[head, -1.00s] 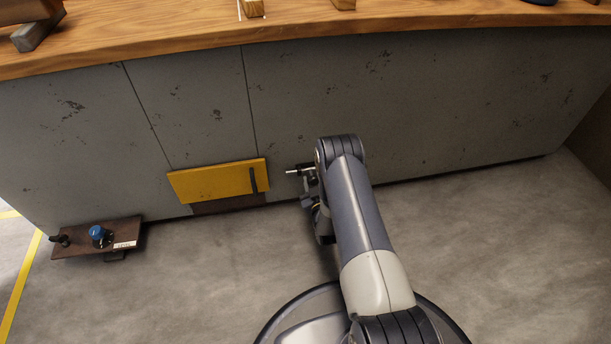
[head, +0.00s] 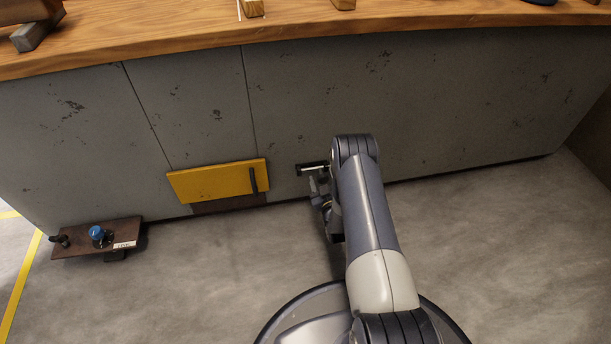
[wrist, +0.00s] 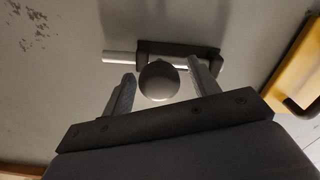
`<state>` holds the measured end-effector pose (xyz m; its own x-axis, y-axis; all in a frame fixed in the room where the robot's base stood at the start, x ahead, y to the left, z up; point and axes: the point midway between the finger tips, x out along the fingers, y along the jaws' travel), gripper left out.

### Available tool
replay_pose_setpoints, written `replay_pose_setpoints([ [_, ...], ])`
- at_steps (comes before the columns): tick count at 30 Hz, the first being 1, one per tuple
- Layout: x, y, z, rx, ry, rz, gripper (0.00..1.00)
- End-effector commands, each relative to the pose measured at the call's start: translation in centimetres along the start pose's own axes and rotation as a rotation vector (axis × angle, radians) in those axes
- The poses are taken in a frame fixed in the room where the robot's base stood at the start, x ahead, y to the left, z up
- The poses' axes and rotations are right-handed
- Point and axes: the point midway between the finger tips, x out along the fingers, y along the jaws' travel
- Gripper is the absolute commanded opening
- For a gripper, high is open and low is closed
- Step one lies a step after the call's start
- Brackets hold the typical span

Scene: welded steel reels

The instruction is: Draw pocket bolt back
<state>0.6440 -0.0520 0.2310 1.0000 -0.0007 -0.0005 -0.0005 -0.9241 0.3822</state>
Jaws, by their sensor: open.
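The bolt is a silver rod (wrist: 118,57) in a dark housing (wrist: 180,48) on the grey cabinet face; the housing also shows in the head view (head: 311,168). A round dark knob (wrist: 159,82) stands out from it. In the wrist view the rod sticks out from the housing's left end, away from the yellow panel. My gripper (wrist: 160,72) is open, its two fingers on either side of the knob with a gap showing at each side. In the head view my arm hides part of the gripper and bolt.
A yellow panel (head: 216,182) with a dark handle (head: 253,180) is left of the bolt in the head view. A brown board with a blue button (head: 97,232) is at the lower left. A wooden worktop (head: 160,38) overhangs above. Floor in front is mostly clear.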

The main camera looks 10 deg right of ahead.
Motion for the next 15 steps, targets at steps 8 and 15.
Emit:
replay_pose_setpoints([
  [8, -0.6, 0.0, 0.0, 0.0, 0.0, -0.001, 0.57],
  [15, -2.5, 0.0, -0.1, -0.001, -0.001, -0.001, 0.57],
])
